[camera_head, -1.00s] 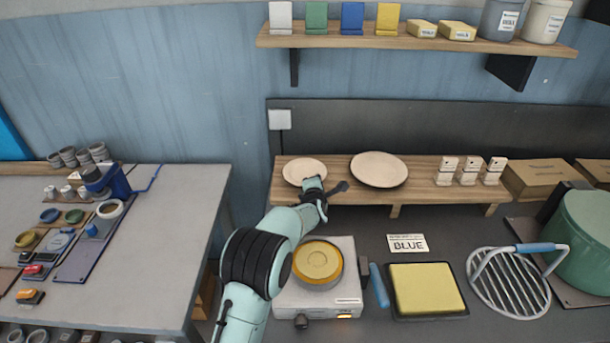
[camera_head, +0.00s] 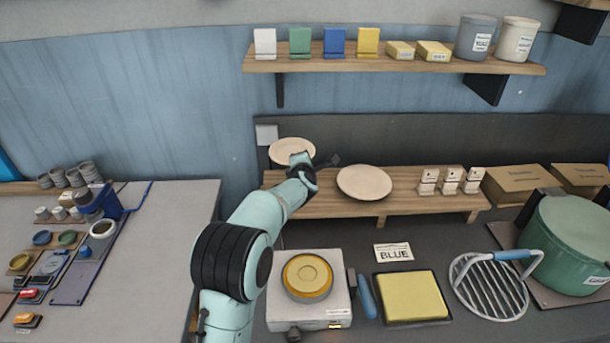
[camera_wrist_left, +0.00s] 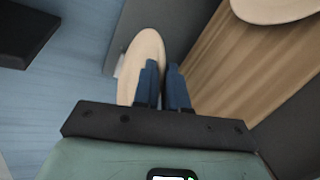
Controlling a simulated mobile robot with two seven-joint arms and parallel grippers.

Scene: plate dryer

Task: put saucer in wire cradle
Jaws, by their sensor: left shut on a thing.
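The saucer, a small cream disc, shows in the head view (camera_head: 291,150) and edge-tilted in the left wrist view (camera_wrist_left: 142,58). My left gripper (camera_head: 299,161) is shut on its near rim; its dark fingers also show in the left wrist view (camera_wrist_left: 163,78). The saucer is held above the left end of the low wooden shelf (camera_head: 330,205). A round wire rack with a blue handle (camera_head: 490,287), which looks like the wire cradle, lies on the dark counter at the right. It is empty. My right gripper is out of view.
A larger cream plate (camera_head: 364,182) lies on the shelf, beside several white labelled stands (camera_head: 450,182). A burner (camera_head: 308,285), yellow pad (camera_head: 411,294), BLUE card (camera_head: 394,252) and green pot (camera_head: 570,237) occupy the counter. An upper shelf (camera_head: 390,66) spans the wall.

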